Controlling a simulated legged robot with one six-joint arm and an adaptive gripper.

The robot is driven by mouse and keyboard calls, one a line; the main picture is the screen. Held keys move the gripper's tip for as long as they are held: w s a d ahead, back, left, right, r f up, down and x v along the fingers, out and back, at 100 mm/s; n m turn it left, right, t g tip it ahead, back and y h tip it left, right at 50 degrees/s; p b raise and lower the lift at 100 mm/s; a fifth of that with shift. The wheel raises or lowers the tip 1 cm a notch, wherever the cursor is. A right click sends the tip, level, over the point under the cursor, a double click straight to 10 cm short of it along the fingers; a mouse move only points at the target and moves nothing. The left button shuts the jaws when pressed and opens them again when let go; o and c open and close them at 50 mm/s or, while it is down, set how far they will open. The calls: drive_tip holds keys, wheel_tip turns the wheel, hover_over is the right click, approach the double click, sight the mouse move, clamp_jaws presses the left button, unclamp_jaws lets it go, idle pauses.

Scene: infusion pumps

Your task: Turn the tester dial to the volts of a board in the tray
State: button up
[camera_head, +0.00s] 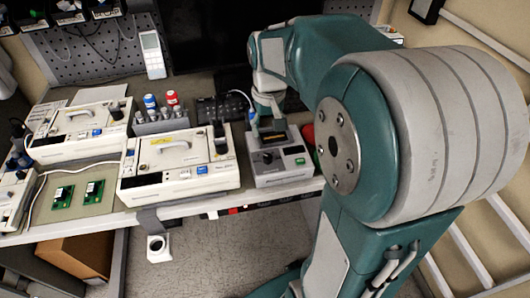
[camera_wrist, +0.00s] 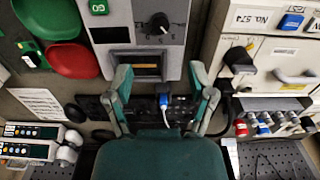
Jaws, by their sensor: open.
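The tester (camera_head: 283,174) is a grey box on the bench at the right of the pumps. Its black dial (camera_head: 299,160) also shows in the wrist view (camera_wrist: 160,23), with a white pointer mark and a scale too small to read. Two green circuit boards, one on the left (camera_head: 62,196) and one on the right (camera_head: 93,193), lie in the shallow tray (camera_head: 75,212) at the left. Their markings are not legible. My gripper (camera_wrist: 163,82) is open and empty. Its fingers are spread, with the dial beyond the tips and apart from them.
White pumps stand beside the tester (camera_head: 180,160) and farther left (camera_head: 80,130). A rack of bottles (camera_head: 160,118) stands behind. A red round part (camera_wrist: 73,60) lies close to the tester. A black keyboard (camera_head: 218,108) lies at the back.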

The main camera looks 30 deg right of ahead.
sight(268, 157)
wheel_tip(268, 157, down, 10)
drive_tip(key=n, duration=0.9)
clamp_jaws()
